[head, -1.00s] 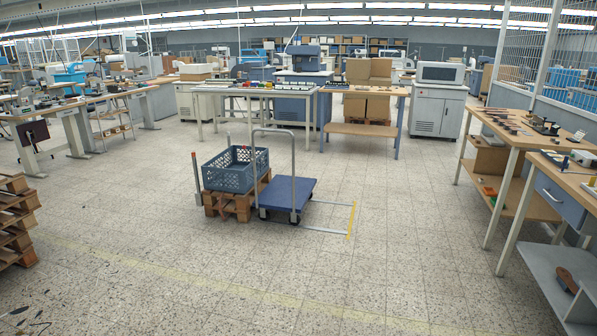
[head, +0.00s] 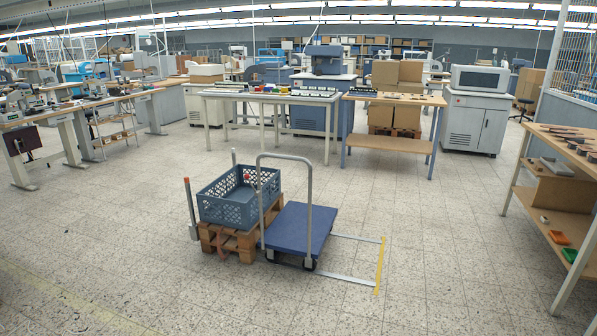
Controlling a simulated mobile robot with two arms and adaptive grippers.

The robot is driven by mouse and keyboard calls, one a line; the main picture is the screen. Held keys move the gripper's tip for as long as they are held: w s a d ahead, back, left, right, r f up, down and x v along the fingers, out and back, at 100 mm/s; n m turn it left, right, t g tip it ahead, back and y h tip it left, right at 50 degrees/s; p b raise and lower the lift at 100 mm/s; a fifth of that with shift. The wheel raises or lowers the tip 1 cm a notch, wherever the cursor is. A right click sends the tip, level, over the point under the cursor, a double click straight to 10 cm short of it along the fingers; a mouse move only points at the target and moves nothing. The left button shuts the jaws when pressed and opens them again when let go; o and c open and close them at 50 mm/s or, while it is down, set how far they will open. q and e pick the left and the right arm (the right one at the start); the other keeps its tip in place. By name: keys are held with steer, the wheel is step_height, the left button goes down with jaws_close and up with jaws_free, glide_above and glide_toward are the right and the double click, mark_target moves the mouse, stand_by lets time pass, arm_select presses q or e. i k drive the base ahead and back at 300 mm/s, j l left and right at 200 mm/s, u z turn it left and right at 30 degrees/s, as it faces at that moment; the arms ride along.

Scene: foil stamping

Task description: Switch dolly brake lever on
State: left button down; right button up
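A blue platform dolly (head: 297,228) with a tall grey push handle (head: 309,195) stands on the floor near the middle of the head view. Its handle side faces me, and small dark wheels show under the deck. I cannot make out the brake lever; it is too small or hidden at this distance. Neither of my grippers is in the head view.
A blue-grey crate (head: 226,205) sits on a wooden pallet (head: 228,242) left of the dolly, beside an orange-topped post (head: 190,207). Floor rails end at a yellow strip (head: 379,267) right of it. Workbenches (head: 393,98) stand behind and at right. The near floor is clear.

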mark_target(248, 177)
steer(key=i+u, duration=0.25)
steer(key=i, duration=0.75)
steer(key=i+l+u, duration=0.1)
steer(key=i+u, duration=0.2)
steer(key=i, duration=0.65)
steer(key=i+j+z, duration=0.25)
steer(key=i, duration=1.3)
steer(key=l+z, duration=0.15)
